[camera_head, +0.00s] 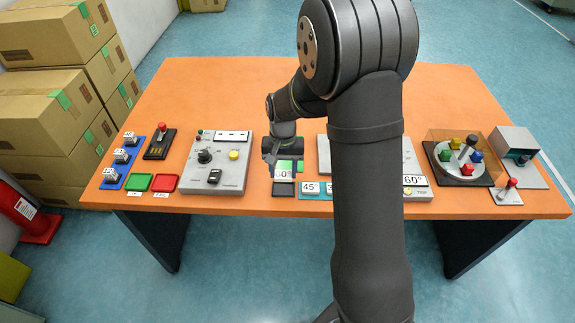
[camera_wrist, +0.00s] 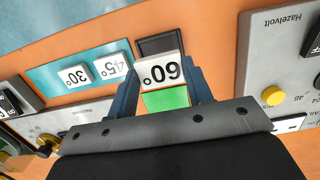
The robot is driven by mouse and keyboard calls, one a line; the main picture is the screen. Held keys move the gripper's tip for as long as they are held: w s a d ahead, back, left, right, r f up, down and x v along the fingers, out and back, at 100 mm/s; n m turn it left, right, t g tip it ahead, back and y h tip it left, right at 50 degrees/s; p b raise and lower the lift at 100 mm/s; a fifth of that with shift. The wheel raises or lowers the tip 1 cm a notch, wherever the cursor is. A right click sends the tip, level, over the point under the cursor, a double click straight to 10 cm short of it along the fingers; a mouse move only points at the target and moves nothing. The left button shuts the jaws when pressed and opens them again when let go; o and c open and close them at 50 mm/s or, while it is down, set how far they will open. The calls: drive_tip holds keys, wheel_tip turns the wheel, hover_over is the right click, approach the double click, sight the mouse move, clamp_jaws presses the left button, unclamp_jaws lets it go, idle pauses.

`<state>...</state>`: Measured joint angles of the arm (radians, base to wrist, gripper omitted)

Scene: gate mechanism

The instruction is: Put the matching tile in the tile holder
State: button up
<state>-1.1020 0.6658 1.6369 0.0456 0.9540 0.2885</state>
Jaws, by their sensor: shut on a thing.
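My gripper (camera_head: 283,163) is shut on a white tile marked 60° (camera_head: 283,174), which also shows between the fingers in the wrist view (camera_wrist: 160,72). The tile is at the small black holder (camera_head: 284,189), whose dark face lies just beyond the tile in the wrist view (camera_wrist: 160,45). I cannot tell whether the tile touches it. A green patch (camera_wrist: 166,99) shows on the tile's other side. Tiles marked 45° (camera_wrist: 112,66) and 30° (camera_wrist: 76,76) lie on a teal tray (camera_wrist: 48,75) beside the holder.
A grey panel with a dark knob and yellow button (camera_head: 234,155) stands left of the holder. Another grey panel, partly behind my arm, bears a 60° display (camera_head: 413,181). Green and red pads (camera_head: 165,183) lie farther left. A round turntable (camera_head: 461,160) stands right.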

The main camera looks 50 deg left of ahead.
sight(284, 189)
drive_tip(key=shift+f, duration=2.65)
drive_tip(key=shift+d+f, duration=0.1)
drive_tip(key=shift+f, duration=0.1)
drive_tip(key=o, duration=1)
drive_tip(key=r, duration=0.5)
drive_tip(key=w+a+r, duration=0.1)
drive_tip(key=r, duration=1.1)
drive_tip(key=shift+w+a+r, duration=0.2)
drive_tip(key=shift+a+r, duration=0.05)
drive_tip(key=shift+a, duration=0.05)
drive_tip(key=shift+f, duration=0.1)
